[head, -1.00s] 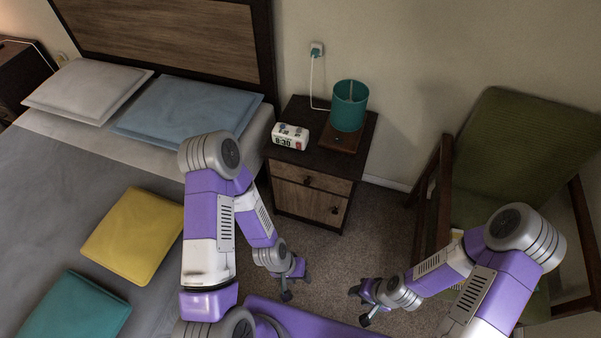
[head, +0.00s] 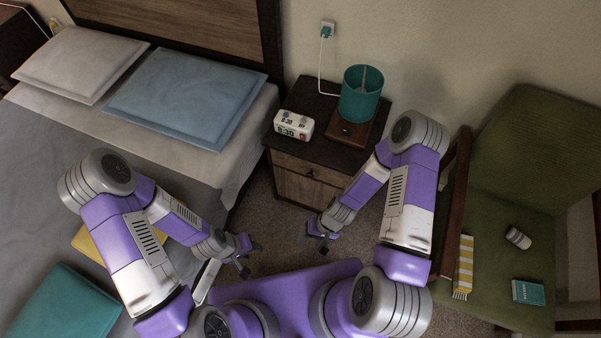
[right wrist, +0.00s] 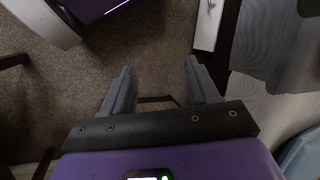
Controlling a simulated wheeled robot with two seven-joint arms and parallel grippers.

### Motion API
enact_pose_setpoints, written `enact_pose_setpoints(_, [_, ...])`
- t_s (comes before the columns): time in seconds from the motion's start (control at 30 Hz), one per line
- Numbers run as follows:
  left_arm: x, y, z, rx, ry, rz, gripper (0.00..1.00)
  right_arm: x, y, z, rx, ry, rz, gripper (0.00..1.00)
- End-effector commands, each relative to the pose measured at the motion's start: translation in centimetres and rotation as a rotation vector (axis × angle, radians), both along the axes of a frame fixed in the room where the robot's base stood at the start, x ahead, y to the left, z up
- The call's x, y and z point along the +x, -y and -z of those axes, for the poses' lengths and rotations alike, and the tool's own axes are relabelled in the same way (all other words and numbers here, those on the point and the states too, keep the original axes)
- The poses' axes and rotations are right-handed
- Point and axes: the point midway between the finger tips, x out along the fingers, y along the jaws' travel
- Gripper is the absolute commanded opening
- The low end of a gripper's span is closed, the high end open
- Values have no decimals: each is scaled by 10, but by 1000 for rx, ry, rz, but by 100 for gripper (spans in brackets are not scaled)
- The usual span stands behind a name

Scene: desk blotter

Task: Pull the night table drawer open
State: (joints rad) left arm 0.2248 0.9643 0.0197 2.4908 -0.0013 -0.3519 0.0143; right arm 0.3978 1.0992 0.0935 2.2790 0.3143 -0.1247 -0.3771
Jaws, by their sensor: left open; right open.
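The dark wood night table (head: 285,129) stands between the bed and the chair. Its drawer (head: 290,162) has a lighter wood front and looks closed, with a small dark handle (head: 310,173). A lower wood panel shows beneath, partly hidden by my right arm. My right gripper (head: 315,240) is open and empty, in front of and below the drawer, apart from it. My left gripper (head: 252,260) is open and empty, further left and near the bed's side.
The bed (head: 225,165) bounds the left. The green chair (head: 480,225), holding a striped item (head: 464,262) and small objects, bounds the right. Carpet lies free before the drawer.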

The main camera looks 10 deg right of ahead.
Motion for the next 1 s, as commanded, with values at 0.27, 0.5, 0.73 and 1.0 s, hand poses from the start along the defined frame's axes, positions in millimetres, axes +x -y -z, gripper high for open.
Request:
enact_pose_setpoints(0.27, [0,0,13,0,0,0,43,77,-26,59,463,46,218,59])
enact_pose_setpoints(0.5, [0,0,20,0,0,0,43,185,34,78,677,490,554,59])
enact_pose_setpoints(0.73, [0,0,23,0,0,0,43,224,96,86,638,756,724,59])
enact_pose_setpoints(1.0, [0,0,39,0,0,0,43,253,84,97,630,781,734,59])
